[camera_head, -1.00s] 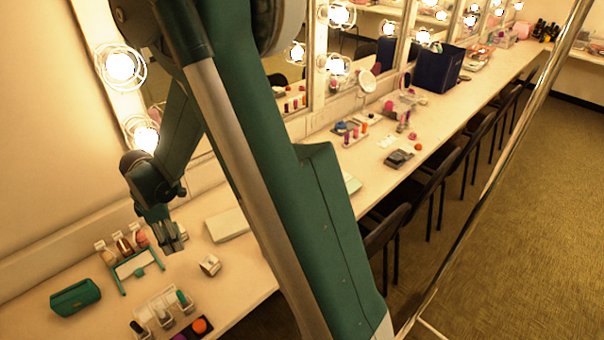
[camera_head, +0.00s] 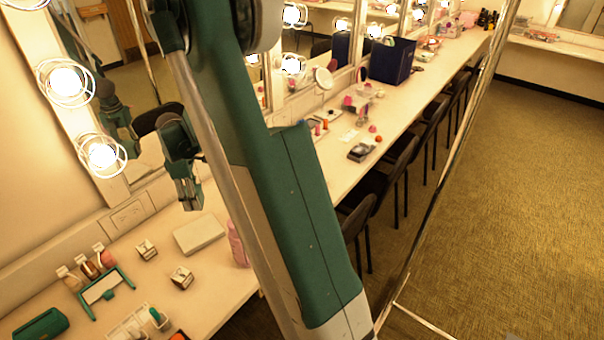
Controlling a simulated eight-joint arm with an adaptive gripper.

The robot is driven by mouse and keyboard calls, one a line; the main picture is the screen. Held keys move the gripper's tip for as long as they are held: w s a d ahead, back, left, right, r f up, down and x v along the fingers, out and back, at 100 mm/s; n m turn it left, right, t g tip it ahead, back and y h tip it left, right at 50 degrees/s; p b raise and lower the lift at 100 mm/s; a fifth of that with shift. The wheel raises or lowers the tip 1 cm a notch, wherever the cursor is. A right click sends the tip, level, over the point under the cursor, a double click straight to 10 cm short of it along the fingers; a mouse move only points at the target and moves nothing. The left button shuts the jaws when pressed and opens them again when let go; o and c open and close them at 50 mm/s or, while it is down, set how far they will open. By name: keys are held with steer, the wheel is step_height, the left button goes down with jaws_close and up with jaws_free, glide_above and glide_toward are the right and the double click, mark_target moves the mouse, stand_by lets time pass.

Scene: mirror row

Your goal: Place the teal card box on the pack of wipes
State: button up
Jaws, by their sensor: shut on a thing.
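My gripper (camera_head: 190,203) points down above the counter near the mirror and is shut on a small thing. That thing blends with the fingers; it appears to be the teal card box, but its outline is hard to make out. A flat whitish pack (camera_head: 200,235), seemingly the pack of wipes, lies on the counter below and slightly right of my gripper in the picture. Its top looks bare, and my gripper is apart from it.
A pink bottle (camera_head: 237,245) stands right of the pack, partly behind my arm. Two small patterned boxes (camera_head: 147,250) (camera_head: 182,278), small bottles (camera_head: 88,264), a teal-framed stand (camera_head: 104,287) and a teal case (camera_head: 40,325) are at left. Chairs (camera_head: 377,190) line the counter.

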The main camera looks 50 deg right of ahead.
steer(key=s+d+m, duration=0.3)
steer(key=s+d, duration=0.2)
steer(key=d, duration=1)
steer(key=s+d+r+m+p, duration=0.1)
steer(key=s+d+m, duration=0.2)
steer(key=d, duration=1.3)
steer(key=s+d+r+m, duration=0.1)
steer(key=s+d+m, duration=0.2)
steer(key=d, duration=1.2)
steer(key=s, duration=0.3)
steer(key=shift+s+d+r+p, duration=0.25)
steer(key=shift+s+p, duration=0.05)
steer(key=shift+s, duration=0.1)
steer(key=shift+f, duration=3.15)
steer(key=shift+f, duration=0.1)
steer(key=shift+f+b, duration=0.35)
steer(key=shift+f, duration=1.4)
steer(key=shift+f, duration=0.15)
steer(key=o, duration=0.9)
